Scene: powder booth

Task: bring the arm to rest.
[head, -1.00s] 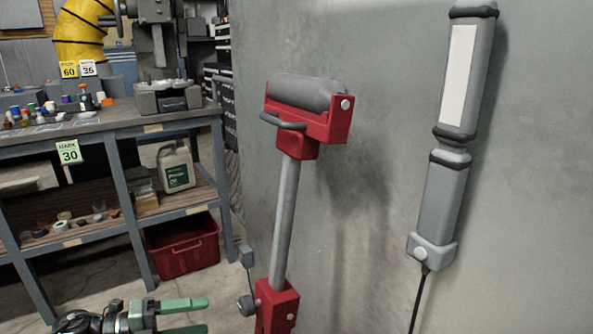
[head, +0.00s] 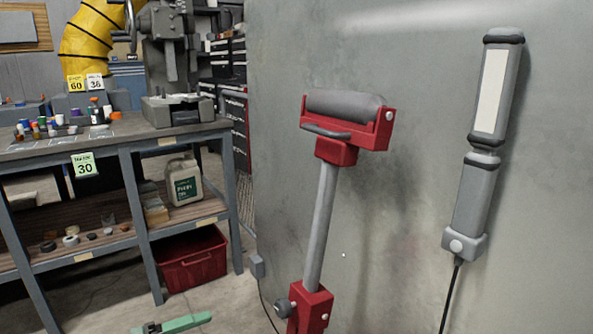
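My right gripper is not in view.
A red roller stand (head: 350,140) stands before a grey wall panel (head: 400,220). A grey lamp (head: 474,195) with a cord is on the panel. At left is a workbench (head: 100,140) with small jars, and a red bin (head: 190,262) below. Some floor is clear.

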